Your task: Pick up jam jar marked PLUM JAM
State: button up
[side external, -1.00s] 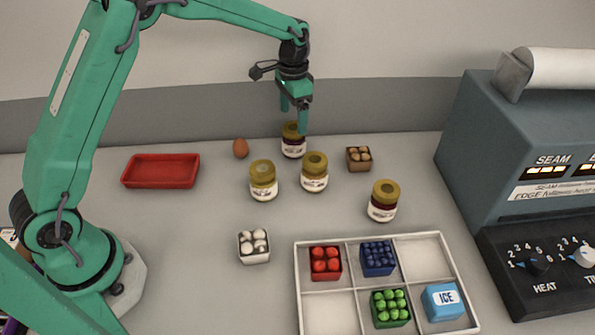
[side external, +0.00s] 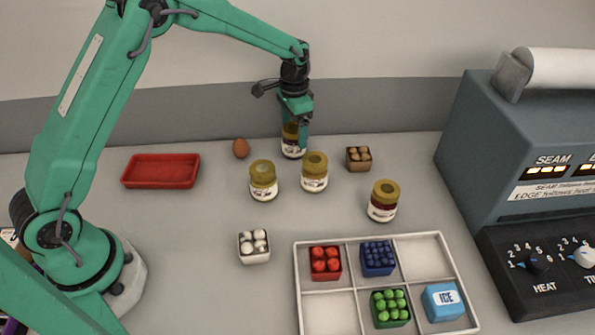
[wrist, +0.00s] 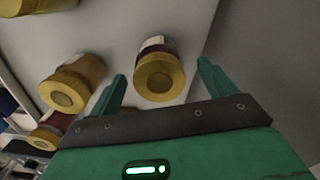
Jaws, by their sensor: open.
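Several jam jars with yellow lids stand on the grey table. The rear jar (side external: 292,152), with a dark band above a pale label, stands directly below and between the fingers of my gripper (side external: 296,142). My gripper is open; its fingers reach down on either side of that jar's lid. In the wrist view the jar (wrist: 158,75) lies between the two open fingers (wrist: 160,85). Other jars stand at the centre (side external: 314,172), left of centre (side external: 263,180) and to the right (side external: 382,201). The label words are too small to read.
A brown egg (side external: 241,148) and a red tray (side external: 161,171) lie to the left. A small brown box (side external: 359,159) stands right of the rear jar.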

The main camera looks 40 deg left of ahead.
jog(key=shift+f, duration=1.75)
jog(key=c, duration=1.3)
